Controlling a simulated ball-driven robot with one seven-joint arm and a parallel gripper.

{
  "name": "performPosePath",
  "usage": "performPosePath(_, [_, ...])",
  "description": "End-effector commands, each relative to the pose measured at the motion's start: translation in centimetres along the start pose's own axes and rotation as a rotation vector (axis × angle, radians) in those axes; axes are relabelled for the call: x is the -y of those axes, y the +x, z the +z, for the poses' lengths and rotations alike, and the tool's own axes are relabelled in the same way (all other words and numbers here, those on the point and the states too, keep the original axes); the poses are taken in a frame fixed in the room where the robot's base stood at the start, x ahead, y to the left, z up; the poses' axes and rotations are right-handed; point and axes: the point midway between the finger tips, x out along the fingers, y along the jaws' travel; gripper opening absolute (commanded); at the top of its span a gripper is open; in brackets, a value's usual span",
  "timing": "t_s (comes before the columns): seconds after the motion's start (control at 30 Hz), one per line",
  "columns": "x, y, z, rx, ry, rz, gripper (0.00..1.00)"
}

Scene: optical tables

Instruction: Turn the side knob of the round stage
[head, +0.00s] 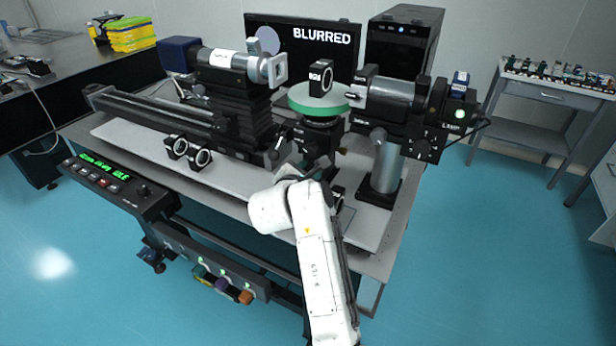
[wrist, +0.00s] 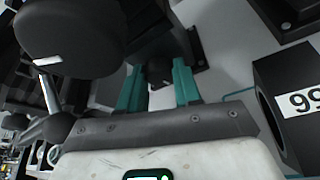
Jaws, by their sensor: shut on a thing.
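The round stage (head: 318,115) has a green-rimmed disc and stands at the middle of the bench in the head view, with a black ring mount (head: 321,78) on top. In the wrist view my gripper (wrist: 158,84) has two teal fingers, one on each side of a small dark side knob (wrist: 158,73). The gripper is shut on this knob. The exact contact at the fingertips is dark and hard to see. In the head view my white arm reaches up to the front of the stage, and the knob cannot be made out there.
A monitor (head: 300,38) reading "BLURRED" stands behind. A black cylinder instrument (head: 385,98) on a post is right of the stage, another (head: 225,65) left. Two ring mounts (head: 187,152) stand on the bench at front left. A block marked "99" (wrist: 290,100) is close right of my gripper.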

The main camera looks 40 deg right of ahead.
Motion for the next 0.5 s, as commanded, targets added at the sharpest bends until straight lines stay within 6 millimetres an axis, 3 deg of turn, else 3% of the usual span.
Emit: performPosePath(0.5, [-0.01, -0.03, -0.12, -0.003, 0.037, 0.016, 0.03])
